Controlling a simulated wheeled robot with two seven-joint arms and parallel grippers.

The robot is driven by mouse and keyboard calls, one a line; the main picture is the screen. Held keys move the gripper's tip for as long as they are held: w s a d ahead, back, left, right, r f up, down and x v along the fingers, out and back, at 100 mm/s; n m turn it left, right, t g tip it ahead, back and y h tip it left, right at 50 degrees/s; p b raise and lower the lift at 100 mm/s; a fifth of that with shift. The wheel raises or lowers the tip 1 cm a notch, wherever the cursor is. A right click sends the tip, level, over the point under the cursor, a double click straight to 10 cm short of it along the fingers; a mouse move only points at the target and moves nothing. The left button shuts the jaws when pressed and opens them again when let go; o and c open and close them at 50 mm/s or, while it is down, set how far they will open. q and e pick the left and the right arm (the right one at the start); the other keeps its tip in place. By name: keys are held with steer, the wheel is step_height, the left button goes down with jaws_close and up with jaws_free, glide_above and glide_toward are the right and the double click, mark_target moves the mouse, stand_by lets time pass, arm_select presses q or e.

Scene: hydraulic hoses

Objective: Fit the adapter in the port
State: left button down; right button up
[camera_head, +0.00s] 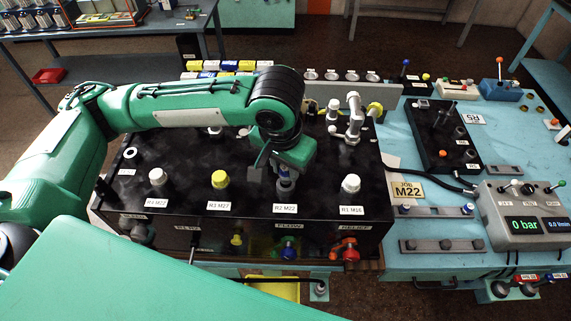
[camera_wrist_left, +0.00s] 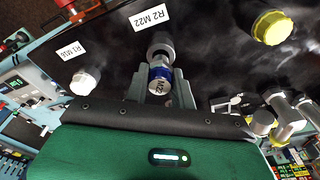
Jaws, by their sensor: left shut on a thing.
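My left gripper (camera_head: 286,182) is shut on the adapter, pointing down at the R2 M22 port on the black block. In the left wrist view the adapter (camera_wrist_left: 160,74) is a metal fitting with a blue band and an M22 mark, held between the two grey fingers of the gripper (camera_wrist_left: 160,92). The grey ring of the port (camera_wrist_left: 160,44) is right at the adapter's far end, beside the R2 M22 label (camera_wrist_left: 147,18). The two look in line and close together; I cannot tell how deep the adapter sits. My right gripper is not in view.
White-capped (camera_head: 350,184) and yellow-capped (camera_head: 220,179) ports flank the gripper on the black block (camera_head: 130,190). Metal fittings (camera_head: 353,115) stand behind to the right. A JOB M22 card (camera_head: 407,191) and a gauge box reading 0 bar (camera_head: 525,215) are on the blue bench.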

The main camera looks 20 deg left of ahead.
arm_select(q)
steer(key=shift+f+b, duration=0.45)
steer(key=shift+f, duration=0.75)
steer(key=c, duration=1.1)
jaws_free()
steer(key=shift+r, duration=0.1)
step_height(320, 180, up, 14)
steer(key=s+b, duration=0.1)
steer(key=b, duration=0.2)
steer(key=shift+s+a, duration=0.2)
steer(key=shift+s, duration=0.1)
steer(key=shift+f, duration=0.2)
